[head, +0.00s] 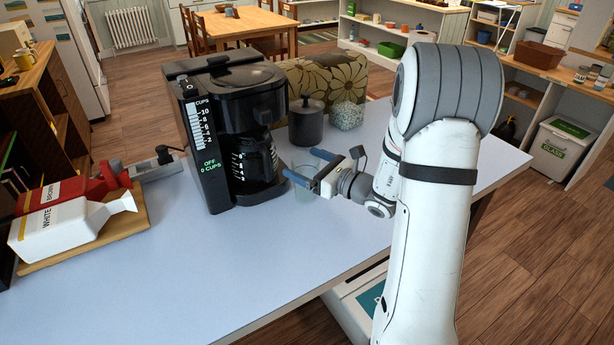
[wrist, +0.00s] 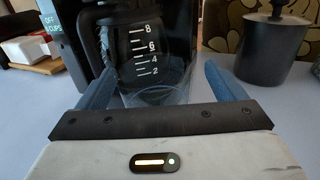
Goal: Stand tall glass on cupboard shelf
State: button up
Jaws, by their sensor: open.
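A clear tall glass (head: 304,190) stands on the pale blue table, just right of the coffee maker, faint and partly hidden by my gripper. My gripper (head: 301,163) is open at the glass, with its blue fingers reaching either side of it. In the wrist view the glass (wrist: 157,95) shows as a faint clear outline between the spread fingers of my gripper (wrist: 158,72), in front of the coffee pot. I cannot tell whether the fingers touch it. Shelf units stand at the back (head: 390,32) and at the left (head: 60,85); which is the cupboard is unclear.
The black coffee maker (head: 235,125) stands close left of my gripper. A dark lidded canister (head: 306,124) and a patterned pot (head: 346,115) stand behind it. White and red bottles (head: 70,222) lie on a board at the left. The table's front is clear.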

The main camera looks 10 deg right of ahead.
jog(key=shift+x, duration=1.15)
jog(key=shift+s, duration=0.1)
jog(key=c, duration=1.5)
jog(key=shift+r, duration=0.1)
jog(key=shift+c, duration=0.8)
jog(key=shift+r, duration=0.1)
